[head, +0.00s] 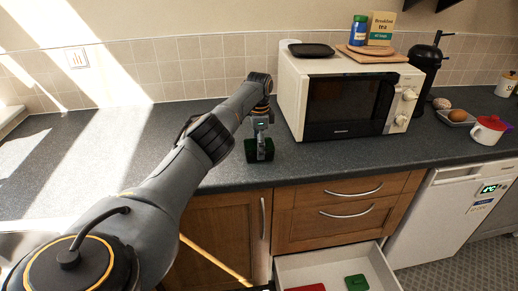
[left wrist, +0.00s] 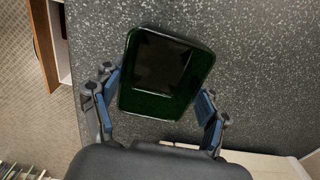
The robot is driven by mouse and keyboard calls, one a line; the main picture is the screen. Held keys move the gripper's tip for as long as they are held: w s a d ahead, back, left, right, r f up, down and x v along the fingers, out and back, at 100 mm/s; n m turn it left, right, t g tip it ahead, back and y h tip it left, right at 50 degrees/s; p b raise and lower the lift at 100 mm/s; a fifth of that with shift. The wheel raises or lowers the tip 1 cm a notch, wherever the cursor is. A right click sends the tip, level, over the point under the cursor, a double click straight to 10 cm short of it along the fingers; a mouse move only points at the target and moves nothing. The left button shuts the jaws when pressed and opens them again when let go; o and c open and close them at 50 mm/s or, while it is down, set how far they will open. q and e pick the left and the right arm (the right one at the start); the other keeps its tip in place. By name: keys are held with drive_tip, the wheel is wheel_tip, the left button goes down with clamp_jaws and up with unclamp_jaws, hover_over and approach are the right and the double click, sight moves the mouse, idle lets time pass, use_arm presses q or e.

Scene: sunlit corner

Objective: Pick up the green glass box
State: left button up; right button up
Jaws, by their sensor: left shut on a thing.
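The green glass box (head: 252,155) is dark green and sits at the counter's front part, left of the microwave in the head view. In the left wrist view the green glass box (left wrist: 165,73) lies between the two fingers and shows its dark rectangular top. My left gripper (head: 260,150) comes down on it from above and is shut on it; its blue-padded fingers (left wrist: 160,100) flank the box. I cannot tell whether the box is resting on the counter or just above it. My right gripper is not in view.
An open drawer (head: 290,270) below the counter holds a red and a green item. The counter (head: 75,155) to the left is clear.

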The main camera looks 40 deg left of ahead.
use_arm(q)
drive_tip(key=shift+w+r, duration=0.1)
drive_tip(key=shift+r, duration=0.25)
wheel_tip(320, 180, up, 2)
drive_tip(key=shift+w+d+r+b, duration=0.1)
drive_tip(key=shift+r+b, duration=0.15)
drive_tip(key=shift+b, duration=0.25)
drive_tip(key=w+d+r+n+b, duration=0.1)
drive_tip(key=w+d+r, duration=0.2)
drive_tip(key=d+r, duration=0.3)
drive_tip(key=w+d+r+n+b, duration=0.1)
drive_tip(key=w+d+r, duration=0.1)
drive_tip(key=d+r, duration=0.45)
drive_tip(key=s+d+f+n, duration=0.3)
drive_tip(key=s+d+f, duration=0.1)
drive_tip(key=d, duration=0.6)
drive_tip(key=s+d+f+n, duration=0.1)
drive_tip(key=s+d+f, duration=0.2)
drive_tip(key=s, duration=0.5)
drive_tip(key=s+d+f+n, duration=0.1)
drive_tip(key=s+d+f, duration=0.3)
drive_tip(key=s, duration=0.5)
drive_tip(key=s+d+f, duration=0.4)
drive_tip(key=s, duration=0.5)
drive_tip(key=shift+f+n, duration=0.35)
drive_tip(key=shift+n, duration=0.05)
